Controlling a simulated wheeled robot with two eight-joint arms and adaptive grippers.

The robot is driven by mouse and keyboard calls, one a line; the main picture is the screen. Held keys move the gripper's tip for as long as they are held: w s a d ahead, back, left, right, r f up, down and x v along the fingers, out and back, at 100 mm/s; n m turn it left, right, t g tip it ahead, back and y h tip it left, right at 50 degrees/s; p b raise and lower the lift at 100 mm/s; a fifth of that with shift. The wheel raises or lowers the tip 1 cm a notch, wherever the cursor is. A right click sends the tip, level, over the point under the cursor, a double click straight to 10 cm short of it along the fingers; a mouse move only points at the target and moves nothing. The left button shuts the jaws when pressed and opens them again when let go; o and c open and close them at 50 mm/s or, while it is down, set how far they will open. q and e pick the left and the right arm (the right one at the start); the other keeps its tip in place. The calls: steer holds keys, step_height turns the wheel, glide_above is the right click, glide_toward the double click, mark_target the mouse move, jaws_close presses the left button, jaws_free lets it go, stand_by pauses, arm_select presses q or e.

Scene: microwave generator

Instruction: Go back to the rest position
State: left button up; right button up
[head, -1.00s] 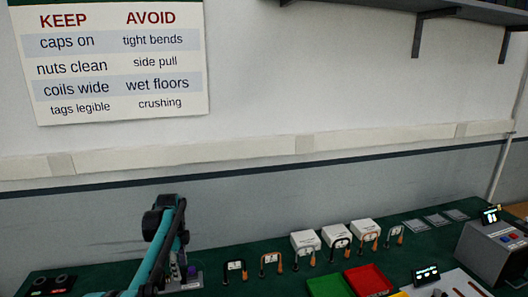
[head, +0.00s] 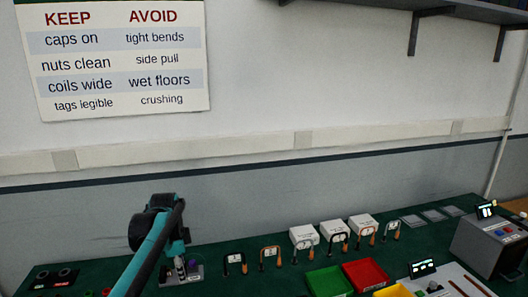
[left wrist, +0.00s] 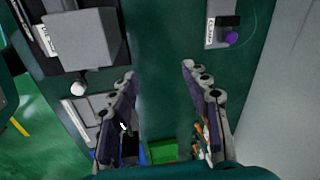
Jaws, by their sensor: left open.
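My left arm comes in from the lower left of the head view, and its gripper (head: 180,264) hangs over the left part of the green bench. In the left wrist view the two fingers (left wrist: 158,70) are spread wide with nothing between them, so the gripper is open and empty. Green bench top shows beneath them. My right gripper is out of view.
Several small cable pieces stand in front of white boxes (head: 333,230) along the bench. Green (head: 328,283) and red (head: 366,275) trays lie at the front. A grey control box (head: 487,246) stands at the right. The wall behind carries a sign (head: 124,60).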

arm_select(q)
steer(key=s+d+r+n+t+b, duration=0.1)
steer(key=s+d+n, duration=0.15)
steer(key=s, duration=0.45)
steer(key=s+d+r+n+t, duration=0.1)
steer(key=s+d+n, duration=0.1)
steer(key=s+n, duration=0.3)
steer(key=s+d+f+n+t+b, duration=0.1)
steer(key=s+f+n, duration=0.2)
steer(key=s, duration=0.4)
steer(key=s+d+f+n+t, duration=0.2)
steer(key=s+f, duration=0.3)
steer(key=s, duration=0.3)
steer(key=shift+s+f+n+b, duration=0.3)
steer(key=shift+f+n+b, duration=0.05)
steer(key=shift+n, duration=0.2)
